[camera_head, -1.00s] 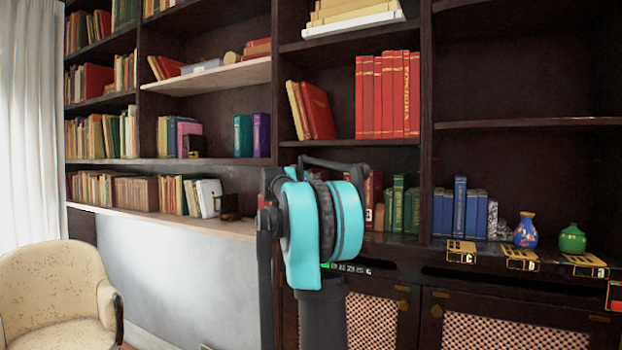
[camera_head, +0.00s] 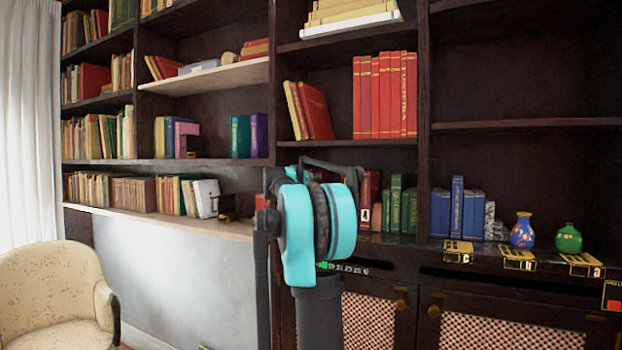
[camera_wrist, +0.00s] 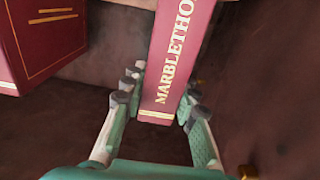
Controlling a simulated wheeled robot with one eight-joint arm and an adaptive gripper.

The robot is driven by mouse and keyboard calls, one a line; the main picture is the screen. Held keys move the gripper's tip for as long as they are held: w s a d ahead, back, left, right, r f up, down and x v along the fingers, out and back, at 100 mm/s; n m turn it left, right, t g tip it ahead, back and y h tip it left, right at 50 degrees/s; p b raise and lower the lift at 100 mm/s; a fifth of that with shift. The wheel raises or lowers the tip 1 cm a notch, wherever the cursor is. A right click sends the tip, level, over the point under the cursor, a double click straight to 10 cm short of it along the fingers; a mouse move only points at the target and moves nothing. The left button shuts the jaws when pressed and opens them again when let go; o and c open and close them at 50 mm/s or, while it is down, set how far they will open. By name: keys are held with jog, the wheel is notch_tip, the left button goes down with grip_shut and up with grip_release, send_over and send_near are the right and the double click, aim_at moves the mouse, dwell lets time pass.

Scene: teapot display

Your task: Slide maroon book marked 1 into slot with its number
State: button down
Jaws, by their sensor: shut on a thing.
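In the wrist view, a maroon book (camera_wrist: 172,55) stands spine toward me, with gold letters beginning "MARBLETHO" and gold bands near its lower end. My gripper (camera_wrist: 160,97) is shut on it, with finger pads at both sides of the spine. The book's upper part runs out of the picture, and no number 1 shows on the visible spine. In the head view my arm hides the gripper and the held book. Maroon books (camera_head: 372,190) show partly behind my arm there. I cannot make out a slot marked 1.
Another maroon book (camera_wrist: 45,40) is close on the left in the wrist view. Green books (camera_head: 398,203), blue books (camera_head: 457,210), a blue vase (camera_head: 523,232) and a green vase (camera_head: 568,239) stand on the lower shelf. Black-and-yellow tags (camera_head: 519,260) lie along its front edge. An armchair (camera_head: 60,290) stands left.

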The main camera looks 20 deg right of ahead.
jog(key=shift+d, duration=0.1)
jog(key=c, duration=1.1)
grip_release()
jog(key=shift+w, duration=0.1)
jog(key=v, duration=1.2)
jog(key=shift+f, duration=0.1)
